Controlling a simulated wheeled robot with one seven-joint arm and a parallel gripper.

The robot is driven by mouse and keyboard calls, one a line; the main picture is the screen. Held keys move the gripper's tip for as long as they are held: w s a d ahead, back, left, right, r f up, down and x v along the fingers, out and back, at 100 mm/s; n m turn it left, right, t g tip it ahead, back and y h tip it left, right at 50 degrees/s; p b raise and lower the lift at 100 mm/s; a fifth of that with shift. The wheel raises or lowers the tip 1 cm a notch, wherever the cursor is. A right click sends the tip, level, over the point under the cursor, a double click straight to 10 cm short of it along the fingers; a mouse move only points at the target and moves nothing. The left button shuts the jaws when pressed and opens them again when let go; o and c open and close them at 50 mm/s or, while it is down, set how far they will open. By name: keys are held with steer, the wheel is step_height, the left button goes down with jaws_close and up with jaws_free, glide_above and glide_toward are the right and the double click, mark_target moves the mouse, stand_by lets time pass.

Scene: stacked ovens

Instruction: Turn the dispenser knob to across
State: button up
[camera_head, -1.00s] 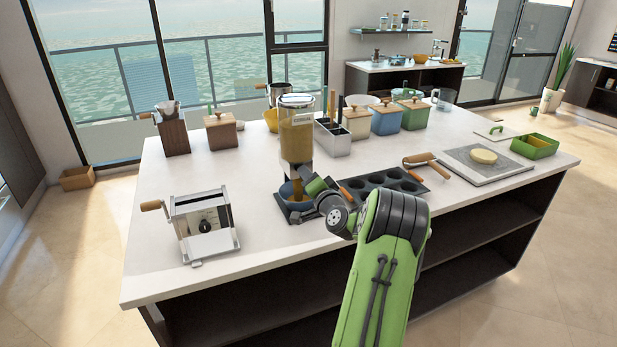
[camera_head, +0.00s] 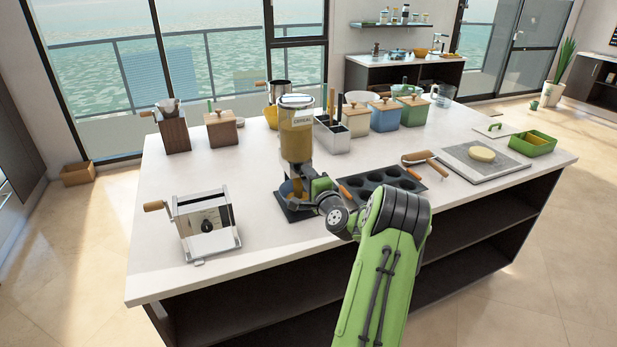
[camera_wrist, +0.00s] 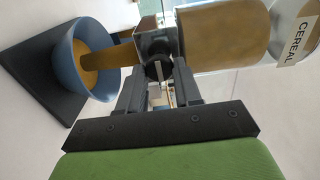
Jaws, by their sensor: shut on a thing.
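The cereal dispenser (camera_head: 297,140) stands on the counter, its clear hopper holding tan cereal. The wrist view shows the hopper (camera_wrist: 225,35) lying sideways in the picture, with a CEREAL label. The dark round dispenser knob (camera_wrist: 158,70), with a pale bar on its face, is on the metal outlet block. My gripper (camera_wrist: 160,82) is shut on the knob, one finger on each side. A brown column of cereal (camera_wrist: 108,57) runs from the outlet into the blue bowl (camera_wrist: 73,65), which has cereal in it. In the head view my gripper (camera_head: 308,183) partly hides the outlet and bowl.
A dark muffin tray (camera_head: 385,184) lies right of my gripper. A crank machine (camera_head: 205,224) stands at the counter's left front. Wooden-lidded canisters (camera_head: 385,115) and a utensil holder (camera_head: 332,136) stand behind. The counter between crank machine and dispenser is clear.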

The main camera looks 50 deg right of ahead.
stand_by(0.3)
steer(key=o, duration=1)
steer(key=shift+s, duration=0.1)
steer(key=b+v, duration=0.3)
steer(key=v, duration=1.2)
steer(key=shift+s+a+b, duration=0.2)
steer(key=shift+s+b, duration=0.1)
steer(key=shift+b, duration=0.1)
steer(key=shift+f, duration=0.1)
